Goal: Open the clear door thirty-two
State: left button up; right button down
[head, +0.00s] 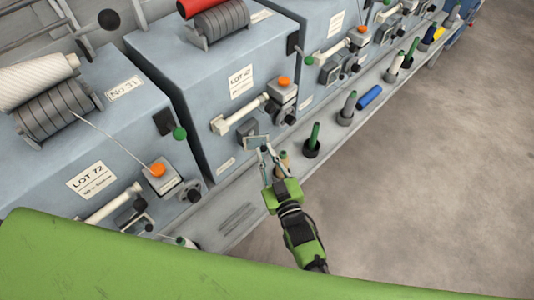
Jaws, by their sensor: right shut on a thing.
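My right gripper (265,151) reaches in from below, in front of the second blue-grey spinning unit (205,75). It is shut on the edge of a small clear, grey-tinted door (252,142), low on that unit's front. The door stands out at an angle below the white roller (238,115). The fingers cover part of its edge. I cannot read a number thirty-two on this unit; its label (241,81) shows a lot number. My left gripper is not in view.
The unit at left carries a plate reading No 31 (125,88). Bobbins, including a green one (314,134) and a blue one lying down (370,97), line the rail beside my gripper. Orange knobs (283,82) jut from the units. The floor (420,190) at right is clear.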

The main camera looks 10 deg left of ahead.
jog(key=c, duration=2)
grip_release()
jog(key=v, duration=1.2)
